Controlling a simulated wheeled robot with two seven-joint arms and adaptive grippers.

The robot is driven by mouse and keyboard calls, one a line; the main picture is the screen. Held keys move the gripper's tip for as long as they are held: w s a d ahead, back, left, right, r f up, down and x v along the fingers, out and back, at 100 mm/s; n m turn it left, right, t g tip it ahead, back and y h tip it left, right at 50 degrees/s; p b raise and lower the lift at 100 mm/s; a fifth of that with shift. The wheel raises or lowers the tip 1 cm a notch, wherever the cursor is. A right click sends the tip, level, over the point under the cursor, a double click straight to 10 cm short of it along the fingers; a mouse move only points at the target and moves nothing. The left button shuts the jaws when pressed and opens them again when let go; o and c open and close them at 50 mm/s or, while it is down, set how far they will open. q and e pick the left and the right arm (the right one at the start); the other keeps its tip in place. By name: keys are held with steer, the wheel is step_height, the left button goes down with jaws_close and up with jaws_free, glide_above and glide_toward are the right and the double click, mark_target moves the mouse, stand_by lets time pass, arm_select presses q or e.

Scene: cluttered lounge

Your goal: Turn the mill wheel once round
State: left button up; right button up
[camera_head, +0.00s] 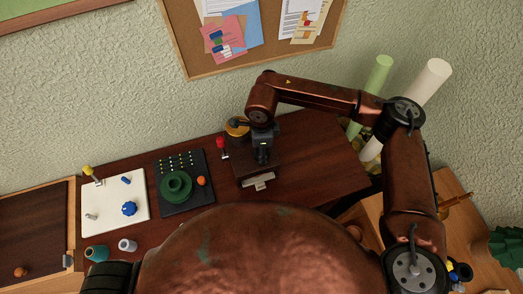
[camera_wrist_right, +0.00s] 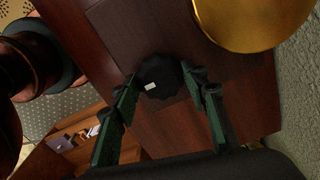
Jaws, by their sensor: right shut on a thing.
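The mill (camera_head: 252,172) is a dark wooden box on the table, with a brass round part (camera_head: 237,127) at its back left. In the right wrist view the brass part (camera_wrist_right: 240,18) is large at the top. The mill wheel (camera_wrist_right: 165,74) is a black round knob with a scalloped edge and a small white mark at its lower left. My right gripper (camera_wrist_right: 160,80) has its green-padded fingers on either side of the wheel and is shut on it. In the head view my right gripper (camera_head: 262,155) points down over the mill and hides the wheel. My left gripper is not in view.
Two small cups stand at the front left. Rolled tubes (camera_head: 428,80) stand behind my right arm. The tabletop right of the mill is clear.

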steer(key=m, duration=1.2)
steer(key=shift+r, duration=0.1)
steer(key=shift+m, duration=0.3)
stand_by(0.3)
steer(key=o, duration=1.2)
steer(key=shift+c, duration=0.2)
step_height(320, 180, up, 12)
